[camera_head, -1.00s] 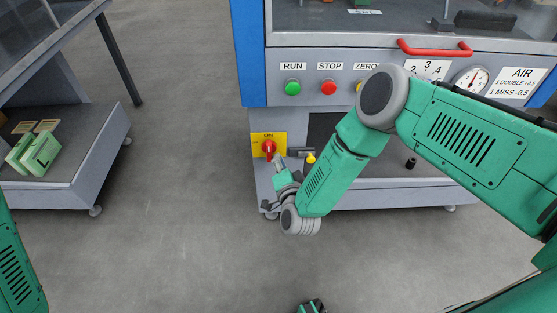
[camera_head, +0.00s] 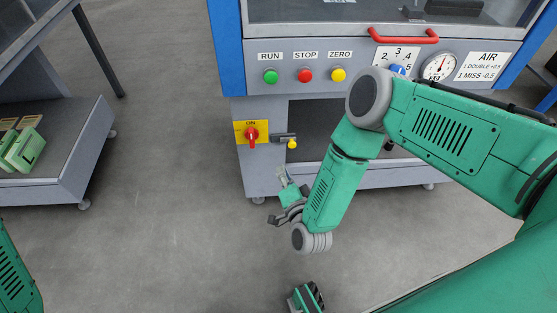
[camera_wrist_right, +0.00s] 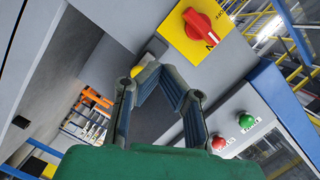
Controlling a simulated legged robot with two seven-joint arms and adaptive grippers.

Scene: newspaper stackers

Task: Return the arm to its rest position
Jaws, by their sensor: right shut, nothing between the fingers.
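My right gripper (camera_head: 281,176) is shut and empty. It hangs below and to the right of the red rotary knob (camera_head: 252,134) on its yellow plate, with a gap between them. In the right wrist view the closed fingers (camera_wrist_right: 162,70) point toward the machine front, and the red knob (camera_wrist_right: 201,27) is above them to the right. My right arm (camera_head: 338,185) is bent, its elbow in front of the machine panel. Part of my left arm (camera_head: 14,275) shows at the lower left; its gripper is not seen.
The grey machine has green (camera_head: 270,77), red (camera_head: 305,75) and yellow (camera_head: 338,74) buttons, a red handle (camera_head: 404,36) and an air gauge (camera_head: 439,67). A small yellow-tipped valve (camera_head: 291,144) sits beside the knob. A cart (camera_head: 75,160) stands left. Floor between is clear.

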